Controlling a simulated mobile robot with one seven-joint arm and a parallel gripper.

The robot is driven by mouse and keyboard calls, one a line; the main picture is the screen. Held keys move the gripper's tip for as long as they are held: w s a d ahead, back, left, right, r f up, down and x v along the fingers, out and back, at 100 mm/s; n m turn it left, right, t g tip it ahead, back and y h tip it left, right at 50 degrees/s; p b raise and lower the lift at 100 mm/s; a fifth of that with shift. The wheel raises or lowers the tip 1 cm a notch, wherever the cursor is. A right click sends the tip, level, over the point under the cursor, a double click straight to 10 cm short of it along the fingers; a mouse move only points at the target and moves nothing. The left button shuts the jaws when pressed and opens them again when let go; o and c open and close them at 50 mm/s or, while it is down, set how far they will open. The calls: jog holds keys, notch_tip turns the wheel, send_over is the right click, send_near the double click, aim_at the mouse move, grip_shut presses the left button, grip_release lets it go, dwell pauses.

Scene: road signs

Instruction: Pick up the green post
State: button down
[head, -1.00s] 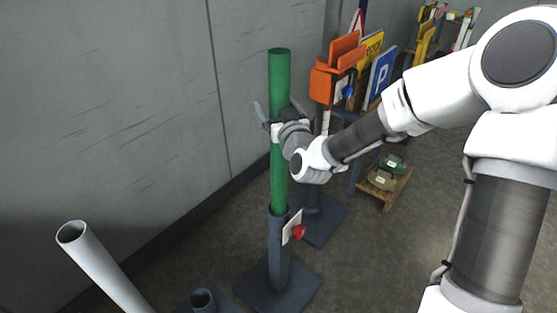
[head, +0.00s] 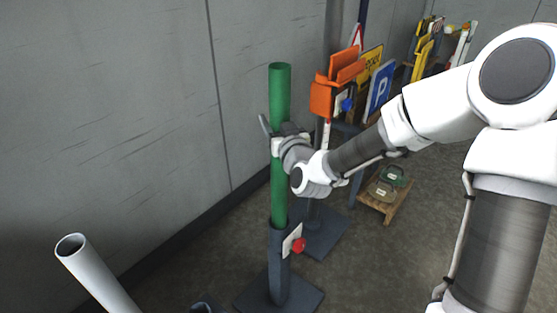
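The green post (head: 279,195) stands upright, its lower end inside a dark grey socket (head: 279,262) on a flat square base. My gripper (head: 276,128) is at the post's upper half, below its open top. One finger shows at the post's left edge, and the other is partly hidden near its right side. Whether the fingers press on the post cannot be made out.
A white tube (head: 95,275) leans at the lower left. Orange holders (head: 335,92) and a blue parking sign (head: 380,88) stand close behind on the right. A wooden pallet (head: 385,200) lies on the floor.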

aim_at(280, 73)
jog(key=shift+r, duration=0.15)
notch_tip(280, 73, up, 18)
jog(key=p, duration=0.6)
dwell(0.4)
